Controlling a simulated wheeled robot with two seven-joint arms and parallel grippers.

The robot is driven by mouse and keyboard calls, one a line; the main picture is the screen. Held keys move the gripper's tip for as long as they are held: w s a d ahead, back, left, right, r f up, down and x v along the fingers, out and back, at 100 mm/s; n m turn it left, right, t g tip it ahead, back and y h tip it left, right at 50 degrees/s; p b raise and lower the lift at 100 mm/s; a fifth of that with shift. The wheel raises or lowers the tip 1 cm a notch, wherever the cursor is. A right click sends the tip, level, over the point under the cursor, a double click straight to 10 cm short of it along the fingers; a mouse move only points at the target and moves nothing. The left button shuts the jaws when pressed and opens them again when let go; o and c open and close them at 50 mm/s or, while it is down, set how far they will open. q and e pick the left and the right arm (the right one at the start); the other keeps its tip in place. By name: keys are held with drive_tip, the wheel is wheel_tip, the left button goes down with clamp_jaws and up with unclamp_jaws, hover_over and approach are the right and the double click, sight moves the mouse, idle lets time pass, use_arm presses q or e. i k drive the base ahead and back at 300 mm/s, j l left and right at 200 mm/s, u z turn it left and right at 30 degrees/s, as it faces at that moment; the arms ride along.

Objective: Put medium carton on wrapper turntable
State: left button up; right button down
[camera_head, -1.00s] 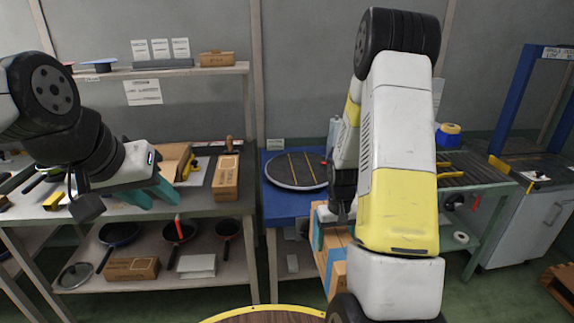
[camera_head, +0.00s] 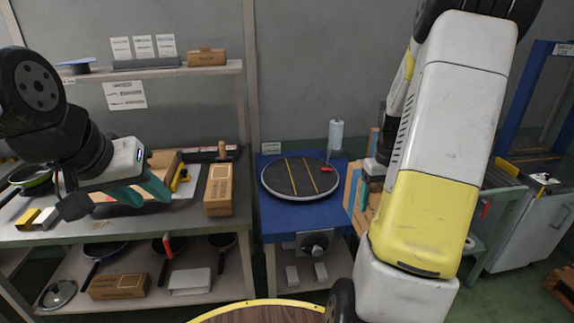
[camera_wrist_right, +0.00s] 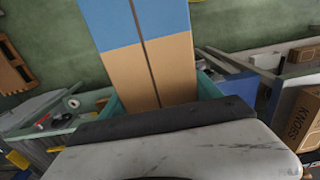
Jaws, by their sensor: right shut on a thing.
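The medium carton (camera_head: 354,188), brown with blue bands, is at the right edge of the blue wrapper table, partly hidden by my right arm. My right gripper (camera_head: 374,172) is shut on it; in the right wrist view the carton (camera_wrist_right: 152,72) sits between the teal fingers (camera_wrist_right: 158,95). The wrapper turntable (camera_head: 300,178) is a dark round disc with yellow stripes and a small red piece at its right rim. It is bare of cartons and lies left of the held carton. My left gripper (camera_head: 143,190) looks open and empty above the left bench.
A small brown carton (camera_head: 218,190) stands on the left bench, near the turntable's blue table (camera_head: 277,221). A wrap roll on a post (camera_head: 335,136) stands behind the turntable's right side. A round wooden top (camera_head: 265,314) is at the front.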

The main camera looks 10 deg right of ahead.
sight(300, 173)
drive_tip(key=i, duration=1.1)
